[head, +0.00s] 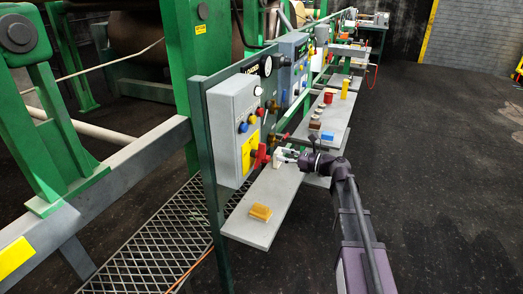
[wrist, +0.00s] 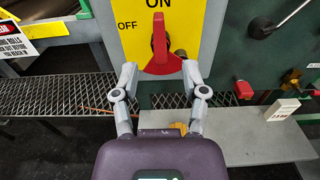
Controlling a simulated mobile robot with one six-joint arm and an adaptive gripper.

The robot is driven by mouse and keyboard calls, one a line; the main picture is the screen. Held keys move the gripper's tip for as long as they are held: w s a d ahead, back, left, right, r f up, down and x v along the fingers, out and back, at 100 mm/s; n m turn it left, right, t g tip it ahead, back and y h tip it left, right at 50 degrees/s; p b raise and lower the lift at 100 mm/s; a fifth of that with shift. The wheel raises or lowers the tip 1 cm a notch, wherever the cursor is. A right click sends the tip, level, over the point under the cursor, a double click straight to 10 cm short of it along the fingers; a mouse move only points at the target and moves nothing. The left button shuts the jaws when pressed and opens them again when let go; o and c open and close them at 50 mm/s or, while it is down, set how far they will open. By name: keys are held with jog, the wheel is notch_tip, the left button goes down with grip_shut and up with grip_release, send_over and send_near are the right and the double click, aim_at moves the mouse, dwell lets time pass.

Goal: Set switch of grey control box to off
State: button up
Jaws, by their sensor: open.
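The grey control box (head: 232,128) hangs on a green panel at the left middle of the head view. Its red switch (head: 261,156) sits low on its yellow plate. In the wrist view the red switch (wrist: 160,48) is close, its handle upright, pointing at the word ON; OFF is printed to the left on the yellow plate (wrist: 205,32). My gripper (wrist: 161,76) is open and empty, with one finger at each side below the switch's wide red base. Contact cannot be told. In the head view my gripper (head: 283,155) is just right of the switch.
A grey shelf (head: 270,190) lies below the box, with a yellow-orange block (head: 260,212) on it. Another red handle (wrist: 243,89) and a white block (wrist: 283,109) are to the right in the wrist view. The floor at right is clear.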

aim_at(262, 149)
jog(key=x, duration=0.8)
jog(key=shift+a, duration=0.1)
jog(key=shift+w, duration=0.1)
grip_shut()
